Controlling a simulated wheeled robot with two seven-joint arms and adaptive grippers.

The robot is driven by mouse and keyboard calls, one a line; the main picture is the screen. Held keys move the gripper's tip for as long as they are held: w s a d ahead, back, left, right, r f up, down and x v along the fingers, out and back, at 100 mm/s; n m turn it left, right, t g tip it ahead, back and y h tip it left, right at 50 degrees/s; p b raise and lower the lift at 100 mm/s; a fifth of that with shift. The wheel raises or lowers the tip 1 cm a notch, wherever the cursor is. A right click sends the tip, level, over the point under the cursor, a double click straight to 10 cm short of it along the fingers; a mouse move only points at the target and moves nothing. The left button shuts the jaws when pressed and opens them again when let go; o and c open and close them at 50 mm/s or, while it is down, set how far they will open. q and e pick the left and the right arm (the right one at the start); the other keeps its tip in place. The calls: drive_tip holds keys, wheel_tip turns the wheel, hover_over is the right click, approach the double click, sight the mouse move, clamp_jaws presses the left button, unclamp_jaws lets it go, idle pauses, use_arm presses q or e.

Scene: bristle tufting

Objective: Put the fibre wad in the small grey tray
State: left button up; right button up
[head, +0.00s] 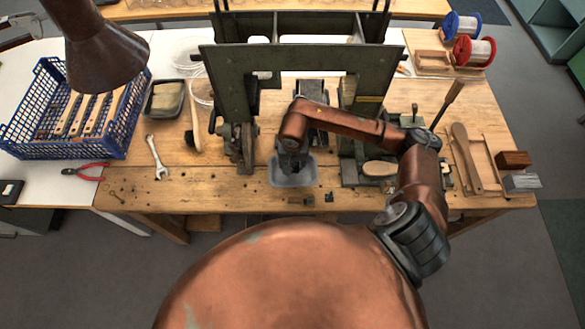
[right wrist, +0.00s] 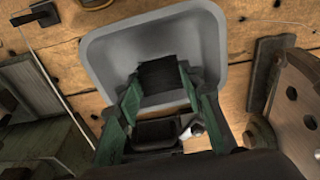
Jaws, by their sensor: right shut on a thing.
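The small grey tray (head: 308,179) sits on the wooden bench near its front edge, below the green press frame. It also shows in the right wrist view (right wrist: 205,38). My right gripper (head: 289,166) points down over the tray's left part. In the right wrist view its green-sided fingers (right wrist: 160,95) are shut on the dark, nearly black fibre wad (right wrist: 160,76), inside the tray's outline. I cannot tell whether the wad touches the tray floor. In the head view the gripper mostly hides the wad. My left gripper is not in view.
The green press frame (head: 300,53) stands behind the tray. A wrench (head: 157,158), a blue crate (head: 75,110) with brushes and a dark tray (head: 164,98) lie to the left. A wooden brush block (head: 380,169) is close on the right. Small dark bits lie in front.

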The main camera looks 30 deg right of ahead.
sight(293, 167)
drive_tip(key=shift+f, duration=1.35)
drive_tip(key=shift+s+f, duration=0.1)
drive_tip(key=shift+f, duration=0.1)
drive_tip(key=o, duration=0.9)
drive_tip(key=shift+r, duration=0.1)
drive_tip(key=shift+r, duration=0.3)
wheel_tip(293, 167, up, 12)
drive_tip(key=s, duration=0.1)
drive_tip(key=shift+s+a+f, duration=0.15)
drive_tip(key=shift+a+f, duration=0.05)
drive_tip(key=shift+a, duration=0.1)
